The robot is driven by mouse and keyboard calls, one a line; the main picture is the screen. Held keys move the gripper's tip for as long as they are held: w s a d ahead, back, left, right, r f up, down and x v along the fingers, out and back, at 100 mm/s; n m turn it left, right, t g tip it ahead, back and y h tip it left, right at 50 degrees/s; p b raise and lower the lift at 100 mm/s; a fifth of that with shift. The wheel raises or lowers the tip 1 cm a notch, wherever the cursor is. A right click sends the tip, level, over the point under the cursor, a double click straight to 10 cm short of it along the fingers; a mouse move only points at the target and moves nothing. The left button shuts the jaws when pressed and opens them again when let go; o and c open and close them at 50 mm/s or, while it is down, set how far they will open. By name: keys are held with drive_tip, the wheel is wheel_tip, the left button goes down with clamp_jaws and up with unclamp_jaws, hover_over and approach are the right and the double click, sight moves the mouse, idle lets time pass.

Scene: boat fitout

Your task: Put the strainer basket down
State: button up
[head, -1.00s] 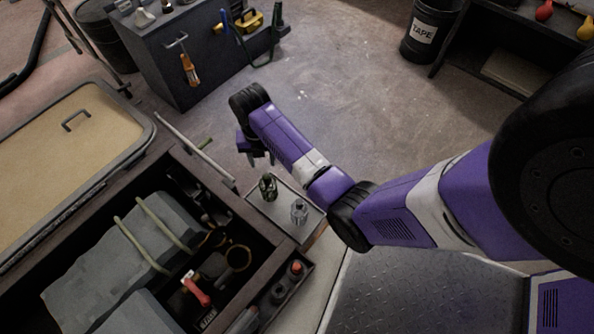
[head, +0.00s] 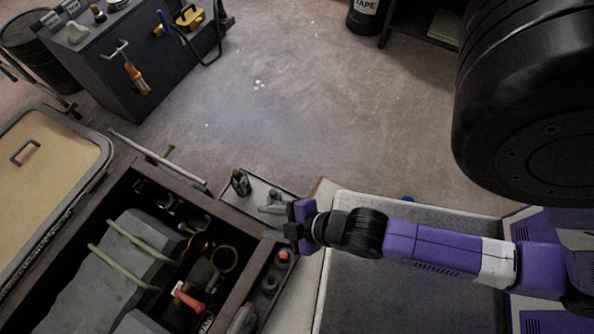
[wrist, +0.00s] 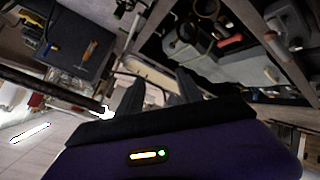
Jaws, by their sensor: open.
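My gripper (head: 273,222) is open at the right side of the engine bay, by the front end of a small grey tray (head: 263,188). In the wrist view its two fingers (wrist: 162,92) stand apart, with nothing seen held between them. A grey, shiny piece (head: 271,204), which may be the strainer basket, shows on the tray right beside the upper finger; the gripper partly hides it, and I cannot tell whether they touch. A dark green bottle-like item (head: 240,182) stands on the tray further back. A round, bronze-coloured ring (head: 222,260) sits open in the bay.
The engine bay (head: 224,212) has a raised rim and holds a grey engine block (head: 120,260), hoses and a red-handled part (head: 186,297). A narrow caddy (head: 268,284) lies along its right edge. A tool cabinet (head: 118,78) stands back left.

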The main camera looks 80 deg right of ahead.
drive_tip(key=s+a+r+m+t, duration=0.1)
drive_tip(key=s+r+m+t, duration=0.1)
drive_tip(key=r, duration=0.7)
drive_tip(key=s+a+r+m+t+y, duration=0.1)
drive_tip(key=s+r+m, duration=0.3)
drive_tip(key=r, duration=0.5)
drive_tip(key=shift+s+r+m+t, duration=0.15)
drive_tip(key=shift+s+m+t, duration=0.2)
drive_tip(key=shift+t, duration=0.35)
wheel_tip(320, 180, up, 25)
drive_tip(key=p, duration=2.5)
drive_tip(key=shift+r, duration=0.2)
drive_tip(key=shift+c, duration=0.4)
drive_tip(key=shift+d, duration=0.1)
drive_tip(key=shift+c, duration=0.3)
